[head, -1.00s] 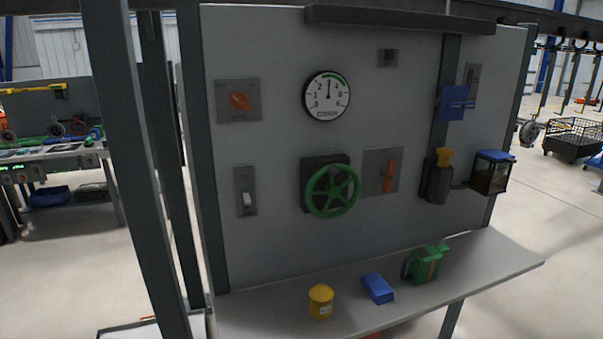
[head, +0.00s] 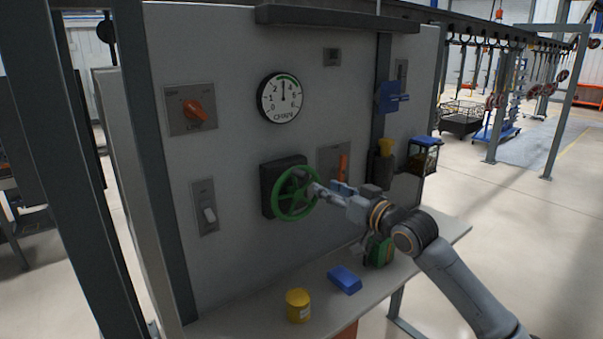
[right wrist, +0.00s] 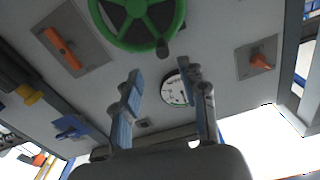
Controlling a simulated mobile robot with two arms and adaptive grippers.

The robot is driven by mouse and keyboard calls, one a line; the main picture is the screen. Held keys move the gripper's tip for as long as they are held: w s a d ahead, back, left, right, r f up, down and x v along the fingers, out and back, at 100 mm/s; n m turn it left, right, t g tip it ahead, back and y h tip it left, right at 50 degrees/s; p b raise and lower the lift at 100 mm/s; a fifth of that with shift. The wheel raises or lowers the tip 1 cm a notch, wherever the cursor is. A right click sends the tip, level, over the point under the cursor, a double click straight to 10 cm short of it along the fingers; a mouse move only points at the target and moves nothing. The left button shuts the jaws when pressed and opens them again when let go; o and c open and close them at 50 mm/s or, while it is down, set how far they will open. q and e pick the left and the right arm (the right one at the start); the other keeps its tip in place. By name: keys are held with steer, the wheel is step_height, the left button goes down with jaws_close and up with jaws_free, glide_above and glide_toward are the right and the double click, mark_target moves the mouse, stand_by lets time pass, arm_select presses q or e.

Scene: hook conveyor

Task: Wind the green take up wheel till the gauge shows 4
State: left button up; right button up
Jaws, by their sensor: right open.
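The green wheel (head: 296,215) is mounted on a dark block on the grey panel. In the right wrist view the green wheel (right wrist: 178,27) shows upside down at the top, with a dark knob (right wrist: 163,49) on its rim. My right gripper (head: 314,186) is at the wheel's right side in the head view. Its two blue-grey fingers are apart and empty in the right wrist view (right wrist: 160,70), with the knob just beyond the tips; contact cannot be told. The round white gauge (head: 281,98) has its needle pointing about straight up; the exact value is too small to read. My left gripper is not seen.
An orange rotary switch (head: 195,109) and a white toggle (head: 209,215) are left of the wheel. An orange lever (head: 343,166) is close on the right, partly behind my arm. The shelf below holds a yellow pot (head: 298,305), a blue block (head: 344,280) and a green box (head: 379,250).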

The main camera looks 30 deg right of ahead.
mark_target(307, 178)
steer(key=w+p, duration=0.1)
steer(key=w, duration=0.2)
steer(key=w+p, duration=0.1)
steer(key=w, duration=0.2)
steer(key=w+a+p, duration=0.1)
steer(key=w, duration=0.2)
steer(key=shift+w, duration=0.2)
steer(key=shift+w+a, duration=0.1)
steer(key=shift+w, duration=0.35)
jaws_close()
